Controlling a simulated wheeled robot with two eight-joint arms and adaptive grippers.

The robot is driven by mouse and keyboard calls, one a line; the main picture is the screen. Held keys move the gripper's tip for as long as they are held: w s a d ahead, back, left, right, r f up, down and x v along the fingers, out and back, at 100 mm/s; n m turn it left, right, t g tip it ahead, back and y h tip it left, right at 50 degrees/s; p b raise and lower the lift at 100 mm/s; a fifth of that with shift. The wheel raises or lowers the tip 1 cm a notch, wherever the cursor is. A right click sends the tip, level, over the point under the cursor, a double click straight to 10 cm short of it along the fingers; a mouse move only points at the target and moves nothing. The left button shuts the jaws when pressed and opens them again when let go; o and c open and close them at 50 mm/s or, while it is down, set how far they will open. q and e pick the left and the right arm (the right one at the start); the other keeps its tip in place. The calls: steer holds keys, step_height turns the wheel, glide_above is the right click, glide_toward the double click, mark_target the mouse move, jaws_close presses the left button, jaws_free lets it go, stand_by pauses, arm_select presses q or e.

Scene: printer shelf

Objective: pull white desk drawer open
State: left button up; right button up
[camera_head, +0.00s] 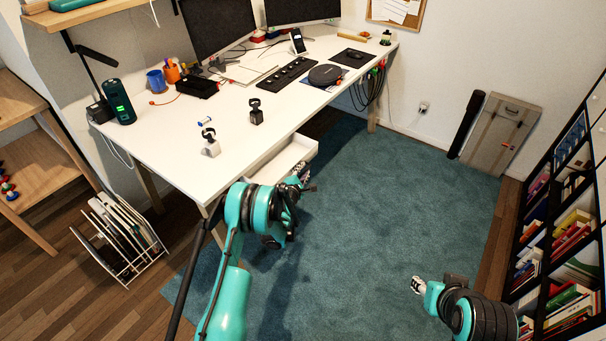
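The white desk drawer (277,165) sticks out from under the front edge of the white desk (190,157), so part of its inside shows. My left gripper (302,173) is at the drawer's front, at its near right end. It appears to touch or nearly touch the front; contact is unclear. My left wrist and arm hide the drawer's near part, and no handle is visible. The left fingers are too small to tell open from shut. My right gripper (417,285) is low over the carpet, far from the drawer; its fingers are too small to read.
The desk carries monitors, a keyboard (290,74), a black tray (199,87) and two small stands. A wire rack (120,238) stands left below the desk. A bookshelf (560,235) lines the right side. The teal carpet (400,200) before the drawer is clear.

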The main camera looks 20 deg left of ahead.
arm_select(q)
step_height(320, 180, up, 8)
steer(key=shift+s+f, duration=0.15)
steer(key=shift+f, duration=0.1)
steer(key=shift+r, duration=0.6)
